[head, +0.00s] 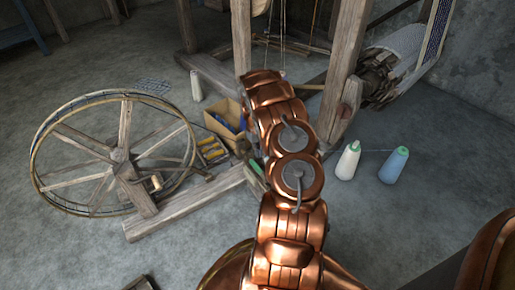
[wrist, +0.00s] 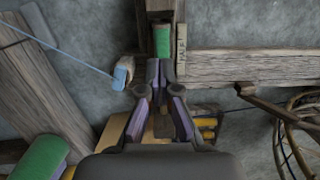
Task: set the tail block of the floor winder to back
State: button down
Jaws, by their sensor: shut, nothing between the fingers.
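The floor winder stands at left in the head view, with its large spoked wheel (head: 122,150) and wooden base beam (head: 185,205). In the wrist view the base beam (wrist: 250,66) runs in from the right, and part of the wheel (wrist: 298,130) shows at lower right. A green spool (wrist: 162,41) sits between wooden pieces at the beam's end; it also shows beside my arm in the head view (head: 257,168). I cannot tell the tail block's exact outline or setting. My gripper (wrist: 160,69) is shut and empty, its tips in line just below the green spool; contact is unclear.
A wooden box (head: 228,114) and yellow bobbins (head: 211,150) lie near the base. Loom posts (head: 350,60) rise behind my arm. Floor in front of the winder is mostly clear.

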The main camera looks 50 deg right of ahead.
jog(key=f, duration=0.1)
jog(key=s+f+b, duration=0.1)
jog(key=f, duration=0.2)
jog(key=shift+s+a, duration=0.2)
jog(key=shift+s, duration=0.05)
jog(key=shift+s+a+f+b, duration=0.2)
jog(key=shift+s+f+b, duration=0.15)
jog(key=shift+s, duration=0.3)
jog(key=shift+s+a+f+b, duration=0.25)
jog(key=shift+s+b, duration=0.1)
jog(key=shift+s, duration=0.3)
